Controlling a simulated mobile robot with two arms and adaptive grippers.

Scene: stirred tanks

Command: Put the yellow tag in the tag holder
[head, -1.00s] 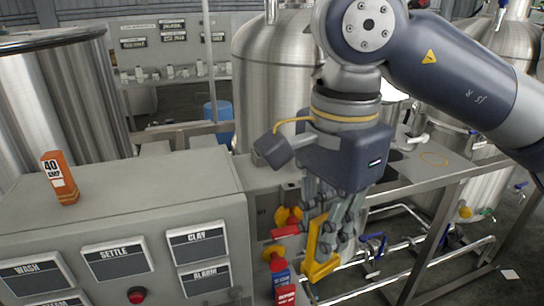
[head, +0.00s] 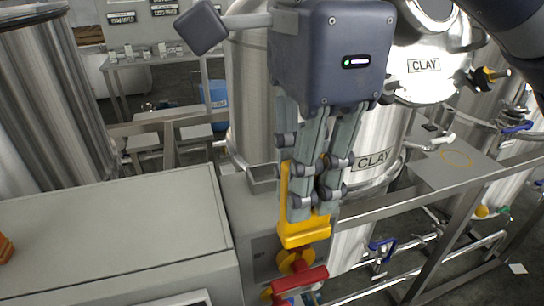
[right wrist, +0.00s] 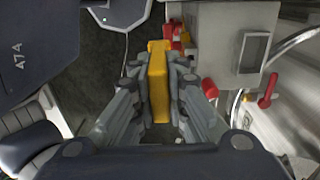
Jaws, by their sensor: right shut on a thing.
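My right gripper (head: 315,200) is shut on the yellow tag (head: 303,234), an angular block hanging upright between the fingers. In the right wrist view the tag (right wrist: 158,85) stands between the two fingers of the gripper (right wrist: 160,90). In the head view the tag's lower end appears just above a red handle with a yellow collar; whether they touch cannot be told. A small grey open-topped box (head: 263,173) sits behind and left of the gripper; I cannot tell if it is the tag holder. My left gripper is out of view.
A red handle (head: 300,281) sticks out below the tag. A grey cabinet (head: 110,225) fills the lower left. Steel tanks marked CLAY (head: 374,160) stand behind. A steel frame with pipes and a blue valve handle (head: 382,246) is at the right.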

